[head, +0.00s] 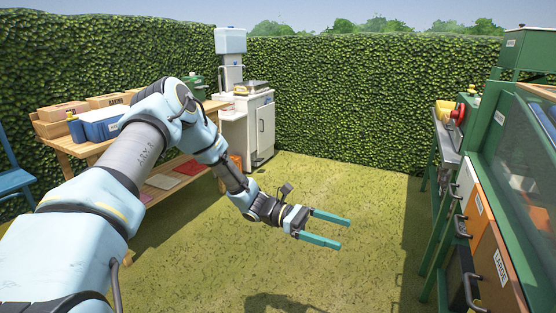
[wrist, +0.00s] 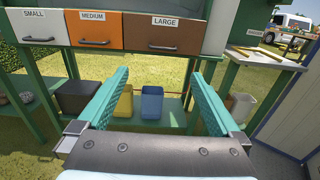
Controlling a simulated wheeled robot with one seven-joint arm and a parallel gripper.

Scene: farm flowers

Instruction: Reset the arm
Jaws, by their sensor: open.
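My gripper (head: 328,229) is open and empty in the head view, held above the grass in the middle of the yard with its teal fingers apart and pointing right. My arm reaches out from the lower left with its elbow raised. In the wrist view my gripper (wrist: 158,92) shows its two fingers spread wide, with nothing between them. The fingers point toward a green stand with drawers labelled SMALL (wrist: 38,30), MEDIUM (wrist: 95,30) and LARGE (wrist: 163,34). No finger appears to touch anything.
A wooden table (head: 72,146) with boxes and a white cabinet (head: 262,128) stand along the left hedge. The green stand (head: 432,255) fills the right side. A yellow bin (wrist: 124,106) and a blue bin (wrist: 152,103) sit on its lower shelf. The grass (head: 330,185) between is clear.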

